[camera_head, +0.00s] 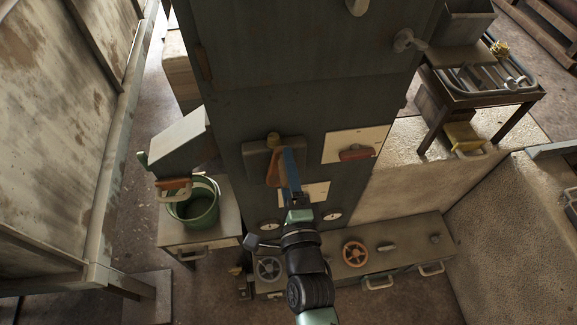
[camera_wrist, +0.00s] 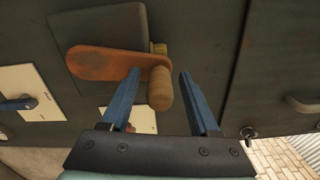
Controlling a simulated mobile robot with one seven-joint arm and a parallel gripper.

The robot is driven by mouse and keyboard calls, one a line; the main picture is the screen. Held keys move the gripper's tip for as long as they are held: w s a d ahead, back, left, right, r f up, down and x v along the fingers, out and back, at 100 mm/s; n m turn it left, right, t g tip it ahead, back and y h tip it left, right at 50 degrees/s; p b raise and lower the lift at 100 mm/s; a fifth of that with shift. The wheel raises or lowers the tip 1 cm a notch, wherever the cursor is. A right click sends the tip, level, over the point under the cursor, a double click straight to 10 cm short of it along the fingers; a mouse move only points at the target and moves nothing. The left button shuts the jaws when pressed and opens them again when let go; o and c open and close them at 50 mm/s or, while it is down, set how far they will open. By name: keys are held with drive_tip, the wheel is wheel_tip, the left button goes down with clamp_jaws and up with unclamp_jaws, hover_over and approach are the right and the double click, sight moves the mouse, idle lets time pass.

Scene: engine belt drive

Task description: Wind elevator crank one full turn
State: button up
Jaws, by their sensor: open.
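The crank is an orange-brown arm on a dark square plate on the front of the tall dark cabinet. Its arm shows in the head view (camera_head: 272,168) and in the wrist view (camera_wrist: 105,64). Its rounded wooden handle (camera_wrist: 160,92) sits at the right end of the arm in the wrist view. My gripper (camera_wrist: 160,73) is open, with one blue finger on each side of the handle in that view; I cannot tell whether either finger touches it. In the head view my gripper (camera_head: 289,165) is in front of the crank and hides the handle.
A red-handled panel (camera_head: 357,153) is right of the crank. Below stand an orange handwheel (camera_head: 355,253) and a grey handwheel (camera_head: 268,268) on a low bench. A green bucket (camera_head: 196,211) is at left, and a tool table (camera_head: 475,100) at right.

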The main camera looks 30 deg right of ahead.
drive_tip(key=b+v, duration=0.1)
drive_tip(key=v, duration=1.2)
drive_tip(key=shift+w, duration=0.1)
